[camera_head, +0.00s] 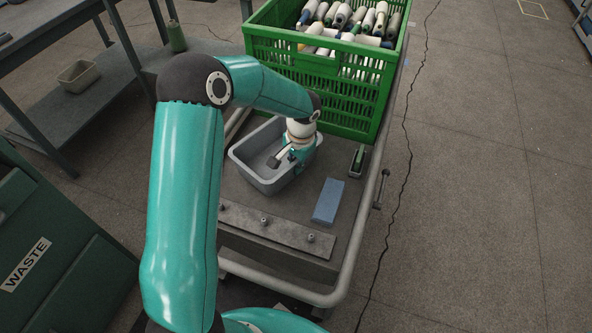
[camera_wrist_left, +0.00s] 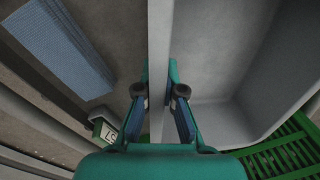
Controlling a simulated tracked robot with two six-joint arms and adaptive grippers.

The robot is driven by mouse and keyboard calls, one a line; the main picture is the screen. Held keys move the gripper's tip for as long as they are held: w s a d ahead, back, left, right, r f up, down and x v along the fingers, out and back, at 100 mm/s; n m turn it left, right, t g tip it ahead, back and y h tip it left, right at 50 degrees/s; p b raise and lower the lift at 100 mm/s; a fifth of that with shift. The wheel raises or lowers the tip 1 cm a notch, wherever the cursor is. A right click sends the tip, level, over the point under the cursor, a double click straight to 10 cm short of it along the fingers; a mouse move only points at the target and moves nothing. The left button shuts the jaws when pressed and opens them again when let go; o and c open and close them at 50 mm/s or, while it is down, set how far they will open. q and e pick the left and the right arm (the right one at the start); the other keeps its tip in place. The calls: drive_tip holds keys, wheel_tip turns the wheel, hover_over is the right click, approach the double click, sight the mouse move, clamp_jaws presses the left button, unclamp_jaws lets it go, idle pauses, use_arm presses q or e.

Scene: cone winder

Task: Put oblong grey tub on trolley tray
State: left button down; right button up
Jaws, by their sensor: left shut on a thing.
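The oblong grey tub (camera_head: 247,172) is over the trolley tray (camera_head: 238,198), upright and seemingly empty, in front of the green crate. I cannot tell whether its base touches the tray. My left gripper (camera_head: 288,157) reaches down at the tub's right side and is shut on its wall. In the left wrist view the fingers (camera_wrist_left: 160,88) stand on either side of the grey tub wall (camera_wrist_left: 160,45), with the tub's inside to the right. My right gripper is not in view.
A green crate (camera_head: 315,88) full of cones stands at the tray's back. A blue block (camera_head: 328,201), a small green-and-black item (camera_head: 357,161) and a metal bar with knobs (camera_head: 265,222) lie on the tray. A tubular rail (camera_head: 363,235) edges it. A waste bin (camera_head: 65,255) stands left.

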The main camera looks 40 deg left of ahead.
use_arm(q)
wheel_tip(320, 180, down, 3)
drive_tip(key=shift+r, duration=0.2)
drive_tip(key=c, duration=1.8)
unclamp_jaws()
drive_tip(key=o, duration=0.5)
drive_tip(key=shift+r, duration=0.1)
wheel_tip(320, 180, up, 12)
drive_tip(key=d+p, duration=0.1)
drive_tip(key=shift+d, duration=0.15)
